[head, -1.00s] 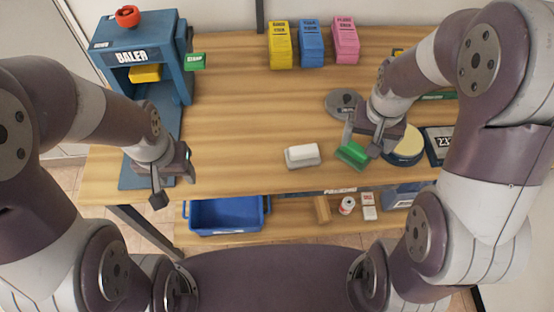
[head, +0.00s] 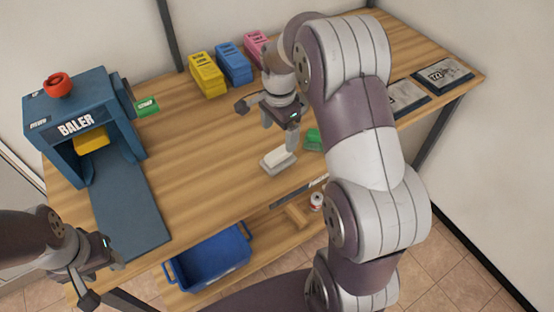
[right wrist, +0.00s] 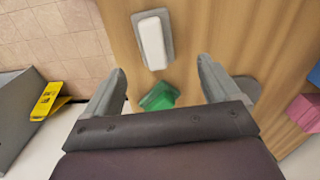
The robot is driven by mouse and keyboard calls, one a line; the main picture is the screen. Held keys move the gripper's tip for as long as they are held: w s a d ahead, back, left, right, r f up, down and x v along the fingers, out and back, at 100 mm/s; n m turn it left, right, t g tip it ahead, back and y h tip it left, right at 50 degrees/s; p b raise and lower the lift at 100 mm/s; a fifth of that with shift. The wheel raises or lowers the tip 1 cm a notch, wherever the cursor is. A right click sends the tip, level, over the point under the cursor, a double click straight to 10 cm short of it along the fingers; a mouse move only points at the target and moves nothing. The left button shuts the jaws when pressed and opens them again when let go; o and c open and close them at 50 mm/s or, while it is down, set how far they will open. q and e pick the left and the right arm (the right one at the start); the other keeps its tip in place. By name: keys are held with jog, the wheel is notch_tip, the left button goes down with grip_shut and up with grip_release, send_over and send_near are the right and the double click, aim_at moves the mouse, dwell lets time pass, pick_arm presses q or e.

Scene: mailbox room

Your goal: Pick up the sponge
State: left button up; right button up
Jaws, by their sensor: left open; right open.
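A white block (head: 280,156), possibly the sponge, lies on a small grey tray (head: 267,169) near the front edge of the table. A green object (head: 313,138) lies just right of it; I cannot tell for sure which is the sponge. My right gripper (head: 267,128) is open and empty, above and behind the white block. In the right wrist view the white block (right wrist: 153,42) lies ahead of the open fingers (right wrist: 162,66), and the green object (right wrist: 158,97) shows between them. My left gripper (head: 103,281) is open and empty, at lower left, off the table's front.
A blue baler (head: 85,130) with a red knob stands at the left. Yellow (head: 206,75), blue (head: 233,63) and pink (head: 256,48) stacks stand at the back. A blue bin (head: 210,258) sits on the lower shelf. My right arm hides part of the table's right side.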

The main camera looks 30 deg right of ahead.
aim_at(280, 151)
jog(key=f, duration=0.5)
jog(key=s+f, duration=0.1)
jog(key=f, duration=0.2)
jog(key=shift+a+p, duration=0.1)
jog(key=shift+p, duration=0.2)
jog(key=shift+w+f, duration=0.15)
jog(key=shift+f, duration=0.15)
jog(key=c, duration=1.2)
